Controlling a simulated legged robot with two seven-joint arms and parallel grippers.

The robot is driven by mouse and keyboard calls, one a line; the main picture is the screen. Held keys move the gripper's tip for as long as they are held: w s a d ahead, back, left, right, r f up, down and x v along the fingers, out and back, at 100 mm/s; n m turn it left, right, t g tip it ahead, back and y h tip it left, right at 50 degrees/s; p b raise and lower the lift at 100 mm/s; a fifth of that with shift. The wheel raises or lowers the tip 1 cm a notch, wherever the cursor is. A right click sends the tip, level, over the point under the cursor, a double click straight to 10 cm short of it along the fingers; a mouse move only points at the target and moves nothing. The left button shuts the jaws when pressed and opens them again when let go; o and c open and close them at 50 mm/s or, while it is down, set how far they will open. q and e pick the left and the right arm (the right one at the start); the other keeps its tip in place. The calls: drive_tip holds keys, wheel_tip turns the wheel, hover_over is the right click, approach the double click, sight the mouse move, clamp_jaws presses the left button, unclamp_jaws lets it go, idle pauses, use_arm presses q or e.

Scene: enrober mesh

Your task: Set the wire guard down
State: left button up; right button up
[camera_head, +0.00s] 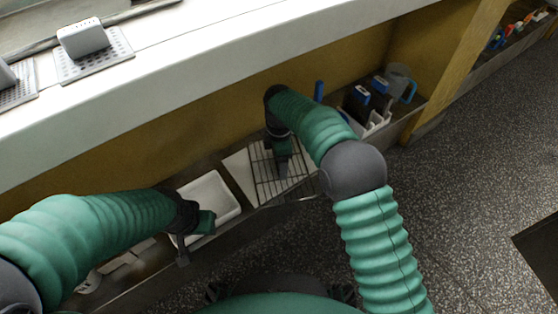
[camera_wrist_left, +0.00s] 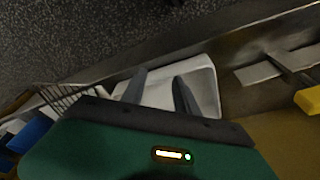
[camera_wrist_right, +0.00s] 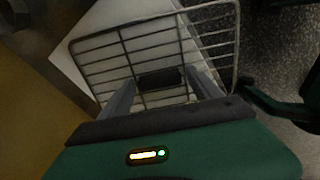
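The wire guard (camera_head: 266,182), a dark grid of thin bars, is over a white board (camera_head: 238,168) on the low shelf. My right gripper (camera_head: 283,168) is above its middle. In the right wrist view, the guard (camera_wrist_right: 96,58) has a dark block at its middle, and the fingertips of my right gripper (camera_wrist_right: 160,78) are at both ends of this block, seeming to grip it. Whether the guard touches the board cannot be told. My left gripper (camera_head: 195,240) is by the white tray (camera_head: 228,187), fingers apart and empty in the left wrist view (camera_wrist_left: 161,76).
A blue-handled item, dark boxes (camera_head: 358,98) and a grey jug (camera_head: 400,80) stand on the shelf to the right. A white counter ledge (camera_head: 190,78) runs above. The speckled floor (camera_head: 460,150) is open on the right.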

use_arm(q)
drive_tip(key=shift+a+f, duration=0.15)
drive_tip(key=shift+a, duration=0.05)
use_arm(e)
drive_tip(key=shift+o, duration=0.3)
drive_tip(key=shift+a, duration=0.25)
wheel_tip(320, 180, up, 8)
drive_tip(key=p, duration=0.6)
drive_tip(key=shift+f, duration=0.15)
drive_tip(key=shift+d, duration=0.45)
drive_tip(key=s+d+r+m+t, duration=0.1)
drive_tip(key=s+d+r+m, duration=0.2)
drive_tip(key=s+d+m, duration=0.75)
use_arm(q)
drive_tip(key=v, duration=0.3)
drive_tip(key=w+v, duration=0.1)
drive_tip(key=v, duration=0.1)
drive_tip(key=shift+r, duration=0.5)
use_arm(e)
drive_tip(key=s+d+f+m+t, duration=0.1)
drive_tip(key=s+d+m, duration=0.8)
drive_tip(key=s, duration=0.4)
drive_tip(key=shift+f+m+t, duration=0.3)
drive_tip(key=shift+m, duration=0.25)
drive_tip(key=shift+d, duration=0.1)
